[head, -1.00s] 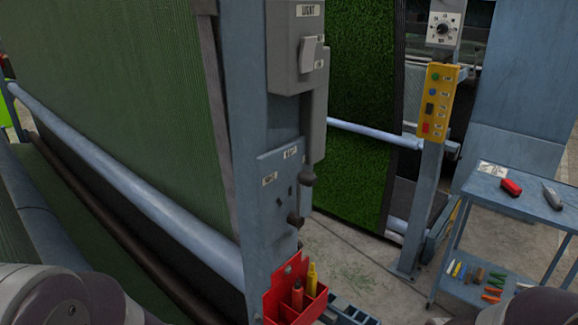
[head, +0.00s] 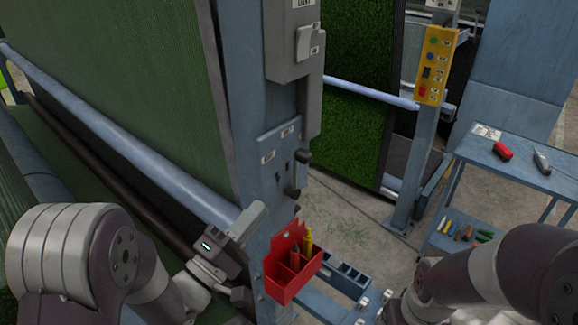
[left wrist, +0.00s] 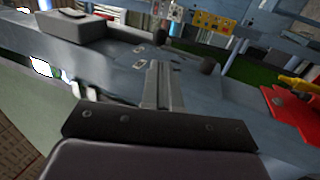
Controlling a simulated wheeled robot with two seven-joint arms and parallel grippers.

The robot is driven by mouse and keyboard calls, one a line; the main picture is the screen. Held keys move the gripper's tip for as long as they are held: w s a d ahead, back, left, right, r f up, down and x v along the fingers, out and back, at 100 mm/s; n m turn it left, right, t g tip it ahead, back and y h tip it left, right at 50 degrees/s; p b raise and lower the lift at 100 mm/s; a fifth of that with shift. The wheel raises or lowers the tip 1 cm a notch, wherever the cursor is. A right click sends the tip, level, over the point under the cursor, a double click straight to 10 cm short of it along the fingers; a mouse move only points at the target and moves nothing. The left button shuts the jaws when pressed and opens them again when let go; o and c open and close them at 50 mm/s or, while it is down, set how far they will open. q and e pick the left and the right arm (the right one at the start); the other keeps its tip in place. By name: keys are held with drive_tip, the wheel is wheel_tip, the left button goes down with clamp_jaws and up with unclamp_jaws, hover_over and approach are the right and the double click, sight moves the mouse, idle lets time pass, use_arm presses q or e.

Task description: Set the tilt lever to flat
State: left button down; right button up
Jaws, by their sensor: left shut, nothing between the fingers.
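The blue-grey post carries a plate (head: 282,150) with two small labels. Two dark knobs stick out by it, an upper one (head: 303,157) and a lower one (head: 293,192); I cannot tell which is the tilt lever's, and the label words are too small to read. In the left wrist view two dark knobs also show, one (left wrist: 207,65) right of the fingers and one (left wrist: 160,37) beyond them. My left gripper (head: 256,210) is shut and empty, left of and below the knobs, apart from them. My right arm shows at bottom right; its gripper is out of view.
A red bin (head: 290,282) with tools hangs on the post just right of my left gripper. A grey switch box (head: 290,50) is above the plate. A long blue roller (head: 130,150) runs along the left. A cart (head: 505,175) stands at right.

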sight(299, 161)
use_arm(q)
drive_tip(key=p+x, duration=0.5)
drive_tip(key=x, duration=0.5)
drive_tip(key=shift+w+d+r, duration=0.1)
drive_tip(key=shift+w, duration=0.05)
drive_tip(key=shift+w+d, duration=0.1)
drive_tip(key=shift+w, duration=0.05)
drive_tip(key=shift+w+d+r+b, duration=0.2)
drive_tip(key=shift+w+d+b, duration=0.2)
drive_tip(key=shift+w, duration=0.1)
